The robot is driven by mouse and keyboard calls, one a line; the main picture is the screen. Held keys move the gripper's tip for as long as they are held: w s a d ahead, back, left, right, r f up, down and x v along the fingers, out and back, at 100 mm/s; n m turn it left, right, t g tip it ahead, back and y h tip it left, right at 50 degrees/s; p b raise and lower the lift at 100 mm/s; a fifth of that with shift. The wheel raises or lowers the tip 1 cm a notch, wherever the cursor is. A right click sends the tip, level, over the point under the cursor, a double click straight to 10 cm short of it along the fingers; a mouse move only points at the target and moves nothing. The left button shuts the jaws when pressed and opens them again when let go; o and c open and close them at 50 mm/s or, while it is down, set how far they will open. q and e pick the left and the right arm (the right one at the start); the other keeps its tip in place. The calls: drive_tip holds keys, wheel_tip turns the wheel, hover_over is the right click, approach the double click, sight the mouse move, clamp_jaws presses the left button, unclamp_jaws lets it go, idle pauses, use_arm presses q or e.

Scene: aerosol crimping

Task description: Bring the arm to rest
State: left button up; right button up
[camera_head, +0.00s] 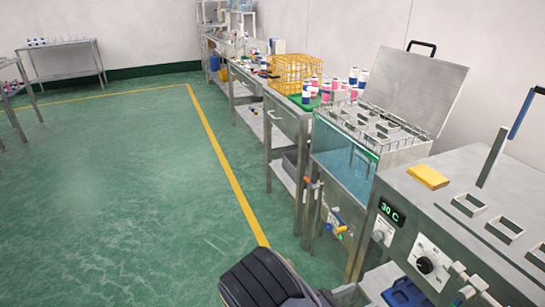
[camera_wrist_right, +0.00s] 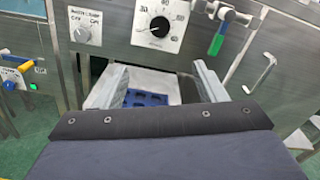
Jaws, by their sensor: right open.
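My right gripper (camera_wrist_right: 160,78) shows in the right wrist view with its two grey fingers wide apart and nothing between them. It is in front of the steel machine's front panel (camera_wrist_right: 125,48), below the round dial (camera_wrist_right: 160,25). In the head view, a dark rounded part of my arm shows at the bottom middle, left of the machine (camera_head: 440,225); the fingers cannot be made out there. My left gripper is not in view.
A blue holder (camera_wrist_right: 145,98) lies on a pale surface beyond the fingers; it also shows in the head view (camera_head: 405,293). The open-lidded water bath (camera_head: 345,170), a yellow crate (camera_head: 292,72) and several cans line the right. The green floor (camera_head: 120,190) at left is clear.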

drive_tip(key=s+d+r+m+g+y+p, duration=0.45)
drive_tip(key=s+r+m+g+y, duration=0.6)
drive_tip(key=m, duration=0.35)
drive_tip(key=s+a+r+m+t+y+p, duration=0.2)
drive_tip(key=s+r+m+t+y+p, duration=0.1)
drive_tip(key=r+m, duration=0.4)
drive_tip(key=s+a+r+m+t+y+p, duration=0.2)
drive_tip(key=s+r+m+t+y, duration=0.3)
drive_tip(key=r, duration=0.4)
drive_tip(key=shift+s+a+r+m+t+y+p, duration=0.3)
drive_tip(key=shift+m+t+y+p, duration=0.4)
drive_tip(key=shift+m+y, duration=0.3)
drive_tip(key=shift+c, duration=0.4)
